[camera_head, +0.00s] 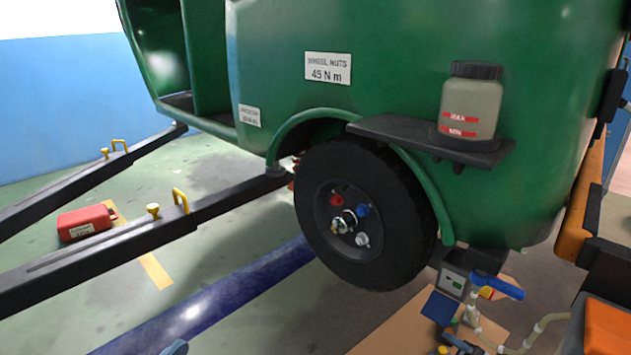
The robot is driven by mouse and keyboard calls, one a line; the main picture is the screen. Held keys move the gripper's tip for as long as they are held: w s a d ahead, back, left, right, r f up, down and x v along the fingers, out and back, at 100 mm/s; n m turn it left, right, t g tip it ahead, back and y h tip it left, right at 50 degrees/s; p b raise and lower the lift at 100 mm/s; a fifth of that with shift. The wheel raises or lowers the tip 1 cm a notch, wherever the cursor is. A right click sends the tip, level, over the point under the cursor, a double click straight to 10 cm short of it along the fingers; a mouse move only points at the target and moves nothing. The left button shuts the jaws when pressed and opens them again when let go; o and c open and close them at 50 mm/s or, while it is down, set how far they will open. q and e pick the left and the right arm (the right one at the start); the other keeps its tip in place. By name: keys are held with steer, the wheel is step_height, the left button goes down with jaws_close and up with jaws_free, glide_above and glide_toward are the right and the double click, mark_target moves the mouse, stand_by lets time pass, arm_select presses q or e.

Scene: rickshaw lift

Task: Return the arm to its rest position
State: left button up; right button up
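Neither of my grippers can be made out in the head view, so I cannot see whether they are open or shut. The green rickshaw body (420,40) fills the upper middle and right. Its black wheel (405,235) shows a hub with several coloured nuts, red, blue and white among them. A jar (470,105) with a dark lid and red labels stands upright on a black shelf (385,128) fixed to the body. A small blue-grey part (174,348) shows at the bottom edge; I cannot tell what it is.
Two dark lift arms (95,250) with yellow handles reach in from the left. A red can (86,222) lies on the floor between them. A blue-handled tool (499,288), a small box (453,282) and a pale hose (520,347) are at lower right. An orange-and-black structure (580,215) borders the right.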

steer(key=s+a+r+m+t+h, duration=0.2)
steer(key=s+a+r+m+h, duration=0.4)
steer(key=a+r, duration=0.35)
steer(key=s+a+r+m+t+h, duration=0.3)
steer(key=s+a+r+m+h, duration=0.35)
steer(key=a+r, duration=0.35)
arm_select(q)
steer(key=s+d+r+n+t+y+p, duration=0.1)
steer(key=s+r+n+p, duration=0.35)
steer(key=r+p, duration=0.85)
arm_select(e)
steer(key=s+r+m+t+p, duration=0.1)
steer(key=s+r+m, duration=0.15)
steer(key=r, duration=0.35)
steer(key=s+r+m+p, duration=0.1)
steer(key=r+m, duration=0.2)
steer(key=r, duration=0.3)
arm_select(q)
steer(key=s+a+r+g+y+p, duration=0.1)
steer(key=a+g+y+p, duration=0.4)
steer(key=p, duration=3)
steer(key=shift+s+a+r+n+g+y, duration=0.35)
steer(key=shift+s+a+g, duration=0.4)
steer(key=shift+a, duration=0.65)
arm_select(e)
steer(key=s+d+r+g+h, duration=0.3)
steer(key=d+g+h, duration=0.3)
steer(key=d, duration=0.2)
steer(key=shift+s+r, duration=0.35)
steer(key=shift+r, duration=0.2)
